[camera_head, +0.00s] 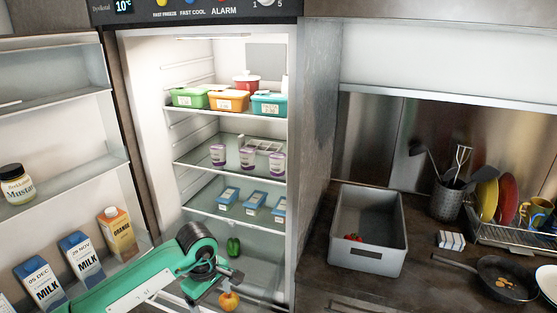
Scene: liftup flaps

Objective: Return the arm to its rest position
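My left arm, green with a dark ring joint, reaches from the lower left across the open fridge door into the lower part of the fridge (295,150). Its gripper (228,284) is small and partly hidden by its own wrist. An orange-yellow fruit (229,301) shows right below the gripper. I cannot tell whether the fingers touch it or are open. A green pepper (233,246) lies just above and behind the gripper in the fridge. My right gripper is not in view.
Fridge shelves hold several containers. On the right counter are a grey bin (372,262) with a red item inside, a pan (505,279) and a dish rack (515,238).

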